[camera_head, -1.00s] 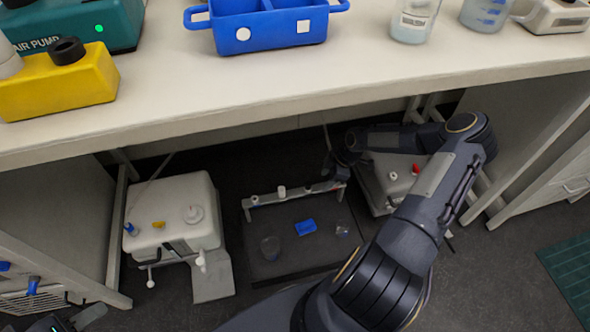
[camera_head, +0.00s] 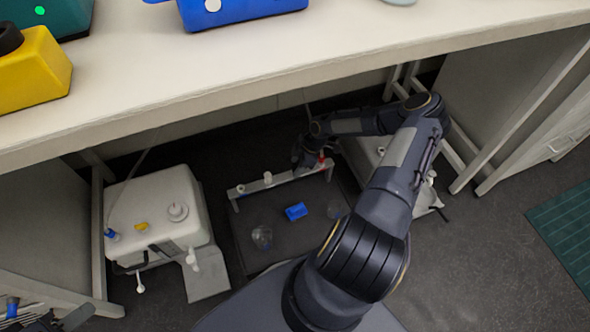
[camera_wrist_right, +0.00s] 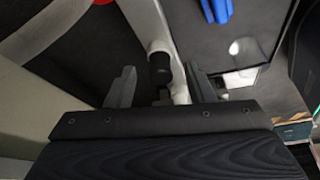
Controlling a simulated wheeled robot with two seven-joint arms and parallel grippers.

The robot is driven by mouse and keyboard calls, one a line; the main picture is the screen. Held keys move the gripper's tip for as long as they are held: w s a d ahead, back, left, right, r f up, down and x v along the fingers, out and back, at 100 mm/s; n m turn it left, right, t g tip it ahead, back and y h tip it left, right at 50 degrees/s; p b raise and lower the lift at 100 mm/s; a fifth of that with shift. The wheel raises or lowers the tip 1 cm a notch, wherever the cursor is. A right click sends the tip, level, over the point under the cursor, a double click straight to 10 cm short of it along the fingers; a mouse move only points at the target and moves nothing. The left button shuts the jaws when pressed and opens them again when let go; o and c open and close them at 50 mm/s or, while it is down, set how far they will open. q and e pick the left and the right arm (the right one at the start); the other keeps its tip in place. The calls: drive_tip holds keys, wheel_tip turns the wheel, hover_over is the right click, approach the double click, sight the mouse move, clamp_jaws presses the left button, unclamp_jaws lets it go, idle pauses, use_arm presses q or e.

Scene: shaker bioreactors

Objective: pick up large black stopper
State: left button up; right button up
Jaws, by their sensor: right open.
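A black stopper (camera_wrist_right: 160,68) sits on a pale bar (camera_wrist_right: 148,22) in the right wrist view. My right gripper (camera_wrist_right: 159,80) is open, with one finger on each side of the stopper's near end; I cannot tell whether they touch it. In the head view my right gripper (camera_head: 304,158) is down at the pale rack bar (camera_head: 284,179) under the bench. There the gripper seems to hide the black stopper. My left gripper (camera_head: 48,324) is partly cut off at the bottom left, and its jaws are unclear.
White stoppers (camera_head: 267,178) stand along the bar, left of my right gripper. A dark platform (camera_head: 270,222) holds a blue block (camera_head: 296,211) and clear vessels (camera_head: 262,237). A white machine (camera_head: 150,205) stands at left.

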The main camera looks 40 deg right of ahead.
drive_tip(key=shift+c, duration=0.4)
clamp_jaws()
drive_tip(key=shift+r, duration=0.15)
